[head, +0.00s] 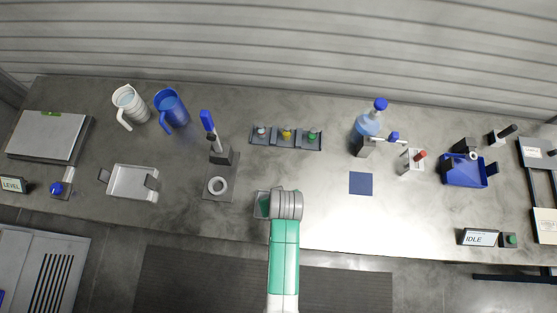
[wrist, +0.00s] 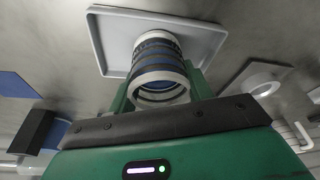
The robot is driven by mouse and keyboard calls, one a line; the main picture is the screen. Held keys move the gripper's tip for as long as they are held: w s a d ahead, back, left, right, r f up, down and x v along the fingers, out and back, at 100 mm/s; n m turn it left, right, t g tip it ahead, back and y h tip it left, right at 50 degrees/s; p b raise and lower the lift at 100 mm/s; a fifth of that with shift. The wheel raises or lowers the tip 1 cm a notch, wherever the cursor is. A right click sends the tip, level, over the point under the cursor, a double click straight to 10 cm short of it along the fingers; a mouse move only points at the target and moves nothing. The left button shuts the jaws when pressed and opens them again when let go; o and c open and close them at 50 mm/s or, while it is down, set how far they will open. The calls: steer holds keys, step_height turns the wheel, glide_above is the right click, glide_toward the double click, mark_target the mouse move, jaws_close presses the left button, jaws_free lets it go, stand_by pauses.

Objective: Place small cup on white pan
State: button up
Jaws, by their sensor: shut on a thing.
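The small cup (wrist: 160,70) is a banded cylinder in blue, dark and pale rings, with a white open rim facing the wrist camera. My gripper (wrist: 160,95) is shut on it, with a green finger on each side. In the head view my gripper (head: 270,204) is at the front middle of the bench, and my wrist hides the cup. Below the cup is a light grey, shallow-rimmed square tray (wrist: 108,38); I cannot tell whether the cup touches it.
A stand with a ring base (head: 217,186) and blue-handled tool lies between my gripper and the white pan. Two jugs, white (head: 130,104) and blue (head: 171,107), stand behind. A blue square (head: 361,183) lies to the right. Bench between ring and pan is clear.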

steer(key=shift+f, duration=0.2)
steer(key=o, duration=1.1)
steer(key=shift+o, duration=0.2)
steer(key=p+v, duration=0.1)
steer(key=v, duration=1.1)
steer(key=shift+r+p, duration=0.2)
steer(key=shift+p, duration=0.1)
